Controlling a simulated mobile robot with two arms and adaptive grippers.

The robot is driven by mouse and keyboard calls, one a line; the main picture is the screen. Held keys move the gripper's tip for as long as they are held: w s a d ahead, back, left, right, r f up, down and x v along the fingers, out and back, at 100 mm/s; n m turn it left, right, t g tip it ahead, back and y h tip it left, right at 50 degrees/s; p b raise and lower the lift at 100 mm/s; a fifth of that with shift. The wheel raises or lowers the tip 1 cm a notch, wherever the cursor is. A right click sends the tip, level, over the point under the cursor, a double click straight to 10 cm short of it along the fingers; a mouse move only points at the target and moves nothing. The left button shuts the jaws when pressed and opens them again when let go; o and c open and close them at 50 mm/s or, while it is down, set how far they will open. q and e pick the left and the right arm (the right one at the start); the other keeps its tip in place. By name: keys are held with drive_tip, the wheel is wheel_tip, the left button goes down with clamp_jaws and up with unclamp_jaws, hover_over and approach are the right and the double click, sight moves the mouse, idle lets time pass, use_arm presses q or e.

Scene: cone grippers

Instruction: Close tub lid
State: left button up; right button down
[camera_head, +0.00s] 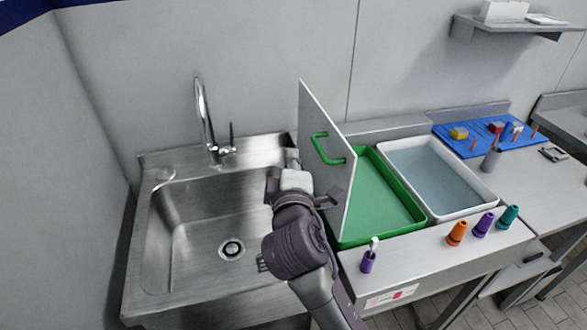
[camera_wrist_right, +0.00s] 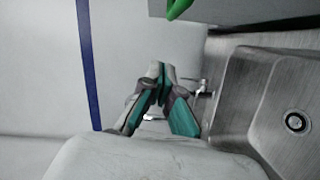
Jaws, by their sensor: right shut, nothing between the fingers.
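The tub lid (camera_head: 325,165) is a pale panel standing upright, slightly tilted, at the left edge of the green tub (camera_head: 415,219). Its green handle (camera_head: 327,149) is on the side facing the sink. The tub is open on top and its green inside shows. My right gripper (camera_head: 292,158) is left of the lid, over the sink's right edge, apart from the handle and partly hidden by my wrist. In the right wrist view the gripper (camera_wrist_right: 160,70) is shut and empty. A bit of the green handle (camera_wrist_right: 179,8) shows at that view's top. My left gripper is not in view.
A steel sink (camera_head: 165,225) with a tall faucet (camera_head: 205,115) lies to the left. A white tub (camera_head: 483,204) stands right of the green one. A purple cone (camera_head: 368,262) with a pale top and several coloured cones (camera_head: 457,233) stand along the front edge.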

drive_tip(key=w+d+p, duration=0.1)
drive_tip(key=w+d+f, duration=0.1)
drive_tip(key=w+d, duration=0.1)
drive_tip(key=shift+w+d+p, duration=0.2)
drive_tip(key=shift+d+p, duration=0.05)
drive_tip(key=shift+p, duration=0.1)
drive_tip(key=shift+d, duration=0.1)
